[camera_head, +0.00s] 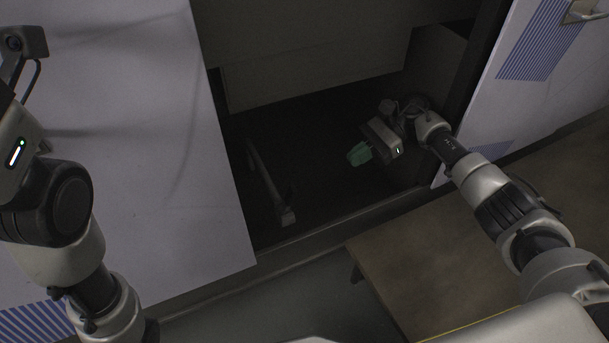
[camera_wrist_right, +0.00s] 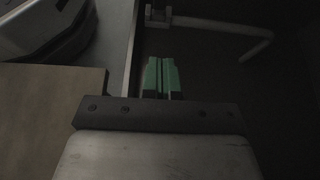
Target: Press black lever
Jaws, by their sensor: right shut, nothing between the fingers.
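A thin lever-like bar (camera_head: 264,178) with a paler end piece stands low in the dark opening. In the wrist view this bar (camera_wrist_right: 215,24) runs across the top, with a bracket at its left end and a bend at its right. Its colour is hard to tell in the shade. My right gripper (camera_head: 357,154) is inside the opening, to the right of the bar and apart from it. Its green fingers (camera_wrist_right: 161,76) are closed together and empty, pointing toward the bar. My left gripper's body shows at the left edge; its fingers are out of frame.
A pale panel (camera_head: 120,120) flanks the opening on the left. Another panel (camera_head: 540,70) with blue stripes and a handle flanks it on the right. A sill (camera_head: 340,222) runs along its bottom. A brown platform (camera_head: 420,260) lies in front, below my right arm.

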